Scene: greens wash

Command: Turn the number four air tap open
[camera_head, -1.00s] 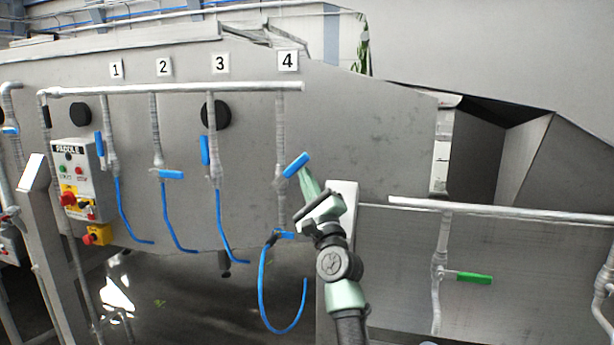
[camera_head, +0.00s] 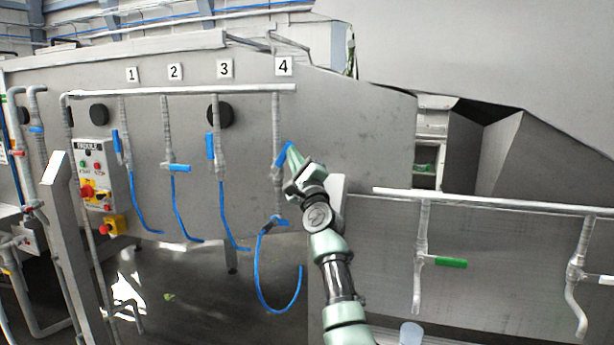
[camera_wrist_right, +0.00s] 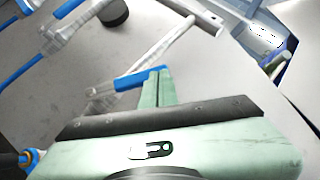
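The number four air tap has a blue lever (camera_head: 284,153) on the vertical pipe below the "4" label (camera_head: 284,66). The lever slants, its upper end to the right of the pipe, closer to upright than crosswise. My right gripper (camera_head: 292,152) reaches it from the lower right. In the wrist view the blue lever (camera_wrist_right: 138,76) meets the tips of the right gripper's fingers (camera_wrist_right: 157,82), which are close together. The fingertips seem to touch the lever's free end; I cannot see it pinched between them. My left gripper is out of view.
Taps one (camera_head: 117,142), two (camera_head: 178,168) and three (camera_head: 211,146) stand to the left with blue levers and hoses. Below tap four a blue hose (camera_head: 258,285) hangs in a loop. A green-handled valve (camera_head: 450,262) and a control box (camera_head: 97,170) flank the area.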

